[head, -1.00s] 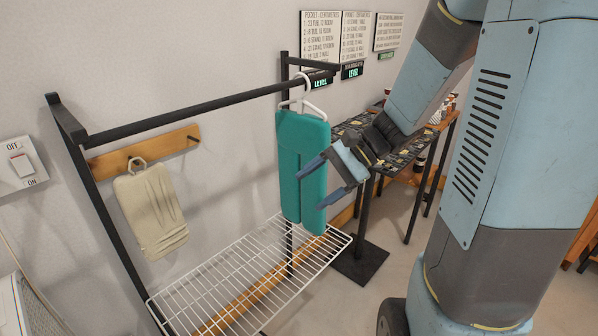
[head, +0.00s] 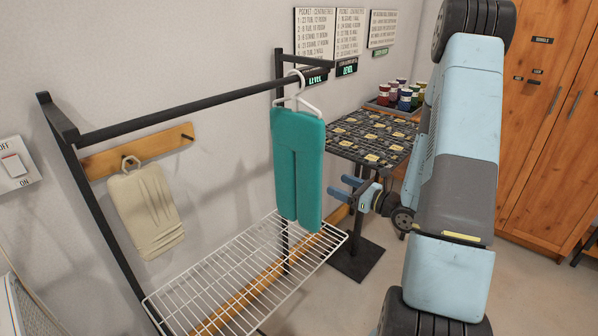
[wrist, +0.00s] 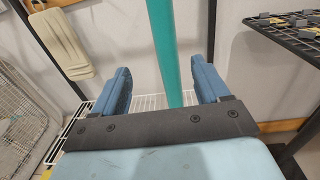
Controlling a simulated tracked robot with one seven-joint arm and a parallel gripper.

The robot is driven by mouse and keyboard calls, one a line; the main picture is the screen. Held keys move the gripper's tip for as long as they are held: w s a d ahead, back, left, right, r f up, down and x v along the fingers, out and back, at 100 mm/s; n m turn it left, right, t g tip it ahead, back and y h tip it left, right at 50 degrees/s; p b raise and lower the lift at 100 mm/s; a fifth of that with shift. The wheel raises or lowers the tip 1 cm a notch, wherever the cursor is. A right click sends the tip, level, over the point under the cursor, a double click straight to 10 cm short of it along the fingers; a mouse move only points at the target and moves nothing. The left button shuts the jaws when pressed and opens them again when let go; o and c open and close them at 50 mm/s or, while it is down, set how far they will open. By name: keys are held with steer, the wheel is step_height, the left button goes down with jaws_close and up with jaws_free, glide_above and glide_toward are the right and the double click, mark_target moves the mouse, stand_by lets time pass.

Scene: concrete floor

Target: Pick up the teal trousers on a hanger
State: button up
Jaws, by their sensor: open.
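The teal trousers (head: 298,165) hang upright from a white hanger (head: 312,108) on the black rail, above the wire shelf. In the wrist view the trousers (wrist: 166,45) show as a narrow upright strip, seen nearly edge-on, lined up between my two fingers. My gripper (head: 343,190) is open and empty, to the right of the trousers' lower legs, with a small gap in the head view. It also shows in the wrist view (wrist: 160,75), with its blue fingers either side of the strip. The hanger is out of the wrist view.
The black rack rail (head: 180,112) runs above a white wire shelf (head: 235,275). Beige trousers (head: 148,212) hang on a wooden wall strip at left. A black mesh table (head: 350,138) with several jars stands behind my gripper.

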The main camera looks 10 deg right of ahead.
mark_target(310, 173)
steer(key=shift+m+t+h, duration=0.3)
steer(key=shift+h, duration=0.1)
steer(key=shift+d+f+x, duration=0.1)
steer(key=shift+f+x, duration=0.1)
steer(key=shift+x, duration=2.05)
steer(key=shift+d+f+x, duration=0.1)
steer(key=shift+f+x, duration=0.1)
steer(key=shift+x, duration=2.05)
steer(key=shift+d+f+x, duration=0.1)
steer(key=shift+f+x, duration=0.05)
steer(key=shift+x, duration=2.1)
steer(key=shift+w, duration=0.2)
steer(key=shift+c, duration=0.3)
jaws_close()
steer(key=shift+r, duration=0.1)
